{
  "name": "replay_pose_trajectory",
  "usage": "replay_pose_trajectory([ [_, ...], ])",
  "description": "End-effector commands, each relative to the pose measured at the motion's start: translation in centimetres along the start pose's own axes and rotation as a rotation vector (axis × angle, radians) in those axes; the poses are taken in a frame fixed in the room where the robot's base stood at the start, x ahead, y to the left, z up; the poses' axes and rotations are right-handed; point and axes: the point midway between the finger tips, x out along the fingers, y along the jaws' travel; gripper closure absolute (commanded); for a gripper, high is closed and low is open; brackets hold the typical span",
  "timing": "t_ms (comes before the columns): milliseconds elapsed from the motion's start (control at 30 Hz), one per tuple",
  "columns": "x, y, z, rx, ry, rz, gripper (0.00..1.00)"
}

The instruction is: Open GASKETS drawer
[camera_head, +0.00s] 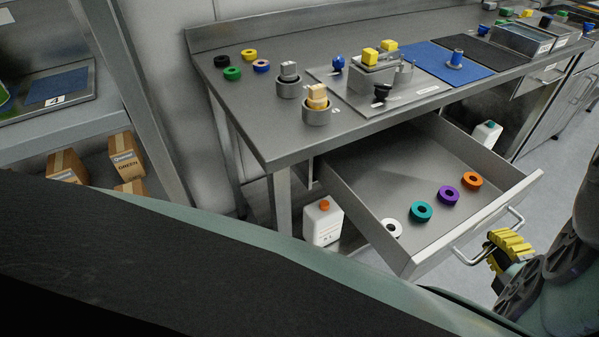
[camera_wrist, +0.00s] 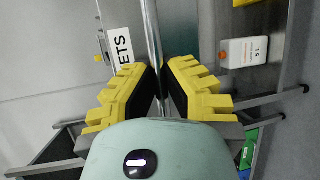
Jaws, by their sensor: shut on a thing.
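The drawer (camera_head: 345,183) under the grey workbench stands pulled well out. Several ring gaskets lie inside it: a white one (camera_head: 391,229), a teal one (camera_head: 421,212), a purple one (camera_head: 448,195) and an orange one (camera_head: 472,181). My gripper (camera_head: 493,252) is at the drawer's bar handle (camera_head: 469,250). In the wrist view my gripper (camera_wrist: 161,82) has its yellow ridged fingers closed on both sides of the handle bar (camera_wrist: 151,30). The drawer label (camera_wrist: 122,48) shows there, with only "ETS" readable.
The workbench top (camera_head: 260,120) carries coloured rings and a fixture plate with yellow blocks. A white canister (camera_head: 323,222) stands below the bench at left, and another white canister (camera_head: 486,134) stands behind the drawer. Boxes (camera_head: 125,155) sit on a left shelf. Floor shows right of the drawer.

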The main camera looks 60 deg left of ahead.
Motion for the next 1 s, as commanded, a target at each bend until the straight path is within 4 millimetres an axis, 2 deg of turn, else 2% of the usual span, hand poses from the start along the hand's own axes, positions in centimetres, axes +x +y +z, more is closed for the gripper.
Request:
replay_pose_trajectory([
  [267,-0.1,-0.2,0.1,0.000,-0.006,-0.006,1.00],
  [300,-0.1,-0.2,0.1,0.001,-0.006,-0.006,0.86],
  [567,-0.1,-0.1,0.1,0.000,-0.004,-0.004,0.59],
  [867,-0.3,-0.1,0.1,0.000,-0.004,-0.004,0.59],
  [1000,-1.9,-0.2,0.1,0.001,-0.008,-0.008,0.59],
])
